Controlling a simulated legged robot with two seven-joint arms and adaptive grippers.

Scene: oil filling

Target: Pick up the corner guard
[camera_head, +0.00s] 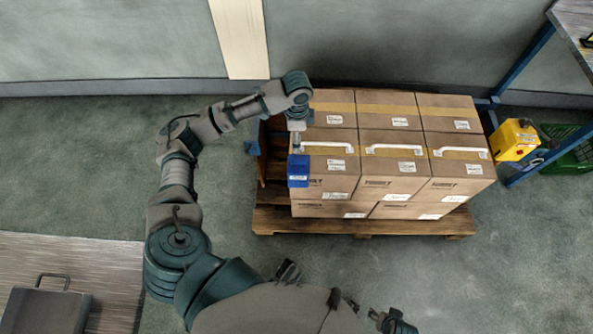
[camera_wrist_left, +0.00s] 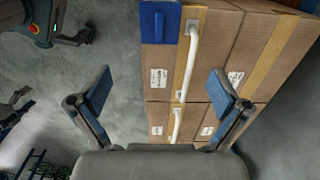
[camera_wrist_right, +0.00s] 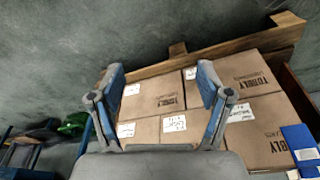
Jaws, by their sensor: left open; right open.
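The blue corner guard (camera_head: 298,171) sits at the front left upper corner of the stacked boxes. It also shows at the top of the left wrist view (camera_wrist_left: 160,22) and at the lower right edge of the right wrist view (camera_wrist_right: 300,146). My left gripper (camera_head: 296,142) is above the boxes, just behind the guard in the head view. In the left wrist view my left gripper (camera_wrist_left: 160,88) is open and empty, with the guard beyond its fingers. In the right wrist view my right gripper (camera_wrist_right: 161,82) is open and empty, facing the boxes, with the guard to its right.
Cardboard boxes (camera_head: 389,180) with white handles (camera_head: 459,152) stand on a wooden pallet (camera_head: 400,227). A small blue piece (camera_head: 252,148) shows left of the stack. A yellow device (camera_head: 513,140) and a blue-legged table (camera_head: 529,97) stand right. The floor before the pallet is clear.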

